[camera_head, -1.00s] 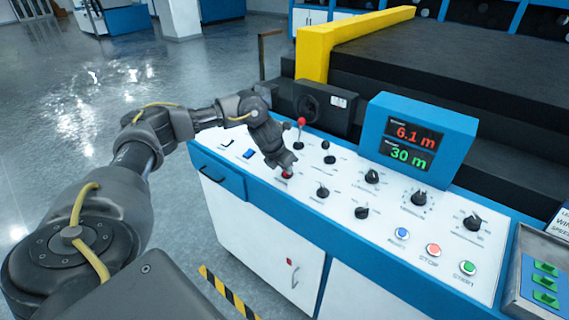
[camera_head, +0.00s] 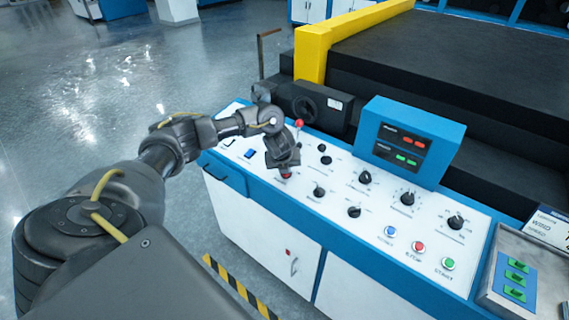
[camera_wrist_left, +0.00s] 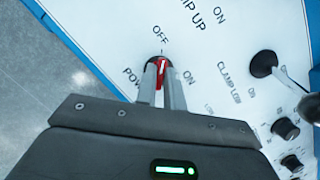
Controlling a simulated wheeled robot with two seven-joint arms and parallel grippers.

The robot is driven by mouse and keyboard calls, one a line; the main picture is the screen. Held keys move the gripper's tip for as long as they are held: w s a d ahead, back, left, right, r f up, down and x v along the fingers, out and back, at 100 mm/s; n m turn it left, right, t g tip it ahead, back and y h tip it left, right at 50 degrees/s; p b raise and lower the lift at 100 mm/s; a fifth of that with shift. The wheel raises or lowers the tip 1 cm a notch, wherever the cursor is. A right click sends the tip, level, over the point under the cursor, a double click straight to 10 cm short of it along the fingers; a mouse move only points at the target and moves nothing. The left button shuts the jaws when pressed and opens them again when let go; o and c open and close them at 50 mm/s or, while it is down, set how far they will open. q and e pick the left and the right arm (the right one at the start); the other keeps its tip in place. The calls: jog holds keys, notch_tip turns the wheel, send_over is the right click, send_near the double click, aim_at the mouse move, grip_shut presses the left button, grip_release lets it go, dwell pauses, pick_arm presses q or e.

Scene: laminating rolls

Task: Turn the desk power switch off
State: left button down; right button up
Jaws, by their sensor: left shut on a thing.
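The power switch is a red rotary knob (camera_wrist_left: 161,62) with a white mark, set in the white console face. It also shows in the head view (camera_head: 286,177), mostly covered by my gripper. In the wrist view the labels OFF, ON and POWER surround it, and the white mark points roughly towards OFF. My left gripper (camera_wrist_left: 161,72) is shut on the knob, one finger on each side. In the head view my left gripper (camera_head: 285,170) reaches down onto the console's left part. My right gripper is not in view.
A red-tipped lever (camera_head: 299,124) stands just behind my gripper. Several black knobs and the blue, red and green buttons (camera_head: 419,247) lie to the right. The blue display box (camera_head: 411,142) shows only short dashes. A black conveyor bed (camera_head: 450,65) lies behind.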

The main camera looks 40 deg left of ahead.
pick_arm(q)
jog(key=shift+n+p, duration=0.3)
jog(key=shift+n, duration=0.1)
jog(key=c, duration=1.5)
grip_release()
jog(key=v, duration=0.4)
jog(key=shift+w+r, duration=0.1)
jog(key=shift+r, duration=0.15)
jog(key=p+v, duration=0.3)
jog(key=v, duration=0.3)
jog(key=shift+d, duration=0.15)
